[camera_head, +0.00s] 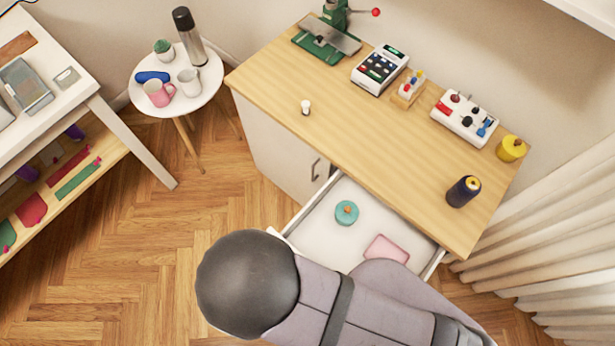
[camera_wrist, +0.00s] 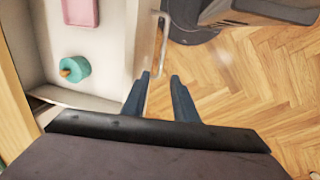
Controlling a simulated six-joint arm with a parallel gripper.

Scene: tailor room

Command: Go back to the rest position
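My gripper (camera_wrist: 161,76) shows in the wrist view as two dark blue fingers set apart, with wood floor seen between them. It is open and empty. Its left fingertip appears close to the front of the open drawer and its handle (camera_wrist: 161,40); I cannot tell whether they touch. In the head view my arm's large rounded links cover the lower middle, and the gripper is hidden. The white drawer (camera_head: 318,232) is pulled out from the wooden worktable (camera_head: 390,150).
A dark thread spool (camera_head: 463,191), a yellow spool (camera_head: 511,149) and several devices stand on the worktable. A round side table (camera_head: 197,98) with cups is at the upper left, and a shelf unit (camera_head: 118,124) is at the left. Open floor (camera_head: 130,260) lies between.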

